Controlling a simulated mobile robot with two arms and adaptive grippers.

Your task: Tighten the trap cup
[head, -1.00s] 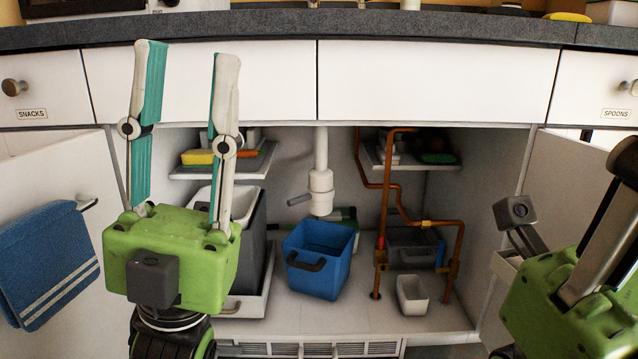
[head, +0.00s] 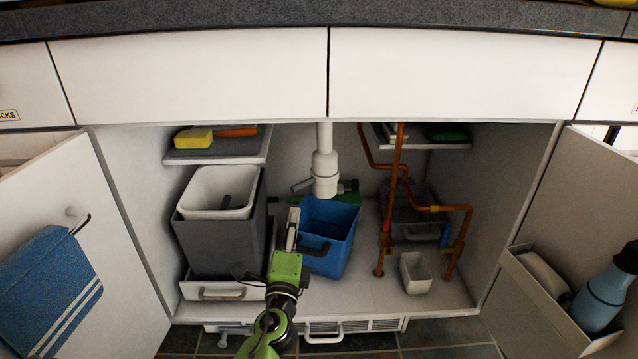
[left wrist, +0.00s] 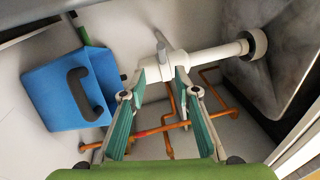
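The trap cup (head: 326,187) is the white lower end of the white drain pipe (head: 324,137) hanging under the sink, above the blue bucket (head: 331,222). My left gripper (head: 293,212) is upright in front of the cabinet, a little left of and below the cup. In the left wrist view, its two teal-lined fingers (left wrist: 160,78) are spread with nothing held. There the cup (left wrist: 152,70) shows beyond and between the fingertips, partly covered by them; contact is not visible. My right gripper is out of view.
A grey bin (head: 214,245) with a white liner stands left. Copper pipes (head: 399,200) and a small white container (head: 415,272) are at right. Both cabinet doors stand open; the left bears a blue towel (head: 45,285), the right a rack with a blue bottle (head: 604,290).

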